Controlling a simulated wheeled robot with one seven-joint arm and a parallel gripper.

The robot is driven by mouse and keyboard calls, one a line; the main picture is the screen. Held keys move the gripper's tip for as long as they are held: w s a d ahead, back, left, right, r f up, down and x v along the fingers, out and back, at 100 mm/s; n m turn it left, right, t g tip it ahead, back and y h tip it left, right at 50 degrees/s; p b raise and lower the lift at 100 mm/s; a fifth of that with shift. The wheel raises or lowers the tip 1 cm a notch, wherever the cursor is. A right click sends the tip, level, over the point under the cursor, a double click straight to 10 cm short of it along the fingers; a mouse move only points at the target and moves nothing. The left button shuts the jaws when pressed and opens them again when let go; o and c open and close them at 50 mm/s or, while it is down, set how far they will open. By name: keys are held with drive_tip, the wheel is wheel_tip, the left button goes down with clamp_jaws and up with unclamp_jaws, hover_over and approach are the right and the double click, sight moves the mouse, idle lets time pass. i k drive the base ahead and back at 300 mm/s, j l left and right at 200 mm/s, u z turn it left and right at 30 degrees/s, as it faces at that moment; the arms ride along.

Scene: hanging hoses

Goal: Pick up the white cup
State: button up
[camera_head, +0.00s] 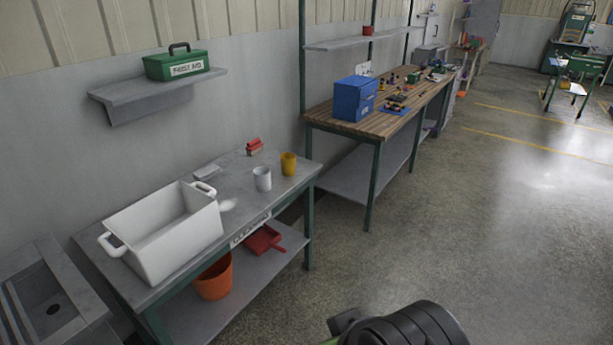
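The white cup (262,179) stands upright on the grey metal table (240,205). A yellow cup (288,163) stands close to its right, and a large white tub (170,250) with handles is to its left. Part of my arm shows dark at the bottom edge of the head view, well to the lower right of the cup and apart from it. My gripper's fingers do not show, so I cannot see whether they are open or shut.
A red object (254,147) lies behind the cups. An orange bucket (214,279) and a red dustpan (263,240) are on the lower shelf. A wooden workbench (375,124) with a blue box (354,98) stands beyond. The concrete floor (480,220) at the right is clear.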

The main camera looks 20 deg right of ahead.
sight(263, 180)
drive_tip(key=z, duration=0.25)
drive_tip(key=i+l+u, duration=0.2)
drive_tip(key=i+u, duration=0.2)
drive_tip(key=i, duration=0.3)
drive_tip(key=i+l+u, duration=0.4)
drive_tip(key=i, duration=0.25)
drive_tip(key=i+l+u, duration=0.45)
drive_tip(key=i+l, duration=0.1)
